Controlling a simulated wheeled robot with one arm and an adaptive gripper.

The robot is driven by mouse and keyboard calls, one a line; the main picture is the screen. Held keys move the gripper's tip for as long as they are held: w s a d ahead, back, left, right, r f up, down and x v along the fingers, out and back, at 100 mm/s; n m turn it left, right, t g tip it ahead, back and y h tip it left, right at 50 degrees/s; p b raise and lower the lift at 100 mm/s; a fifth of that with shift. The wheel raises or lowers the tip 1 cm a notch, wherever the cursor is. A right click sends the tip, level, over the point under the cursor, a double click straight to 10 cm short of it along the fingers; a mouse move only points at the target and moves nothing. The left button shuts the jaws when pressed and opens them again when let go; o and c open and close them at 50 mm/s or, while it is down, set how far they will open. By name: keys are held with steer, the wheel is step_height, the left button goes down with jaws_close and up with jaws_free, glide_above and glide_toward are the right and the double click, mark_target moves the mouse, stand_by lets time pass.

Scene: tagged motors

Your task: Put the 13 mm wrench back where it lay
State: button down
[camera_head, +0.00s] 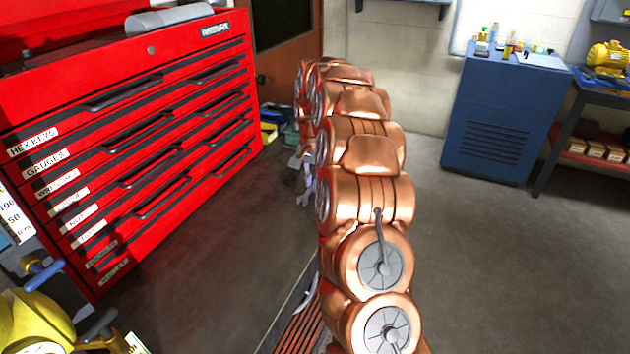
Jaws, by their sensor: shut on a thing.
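A silver wrench (306,190) hangs in the air left of my copper arm, with its open end pointing down. No size mark can be read on it. My gripper (299,162) is mostly hidden behind my arm; a small grey part of it shows just above the wrench, and it is shut on the wrench. The red tool chest (122,110) stands at left with labelled drawers, including "HEX KEYS" and "GAUGES". All drawers that I see are closed. A grey object (168,16) lies on top of the chest.
A yellow motor (35,322) with a tag is at the lower left. A blue cabinet (505,115) with bottles on top stands at the back right. Beside it, a bench (612,92) holds another yellow motor (608,56). The floor (480,260) at right is clear.

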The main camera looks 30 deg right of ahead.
steer(key=shift+w+d, duration=0.15)
steer(key=shift+d, duration=0.05)
steer(key=shift+f, duration=0.15)
steer(key=shift+s+a+f+b, duration=0.2)
steer(key=shift+s+a+b, duration=0.1)
steer(key=shift+a+b, duration=0.1)
steer(key=shift+a, duration=0.1)
steer(key=shift+s+r, duration=0.1)
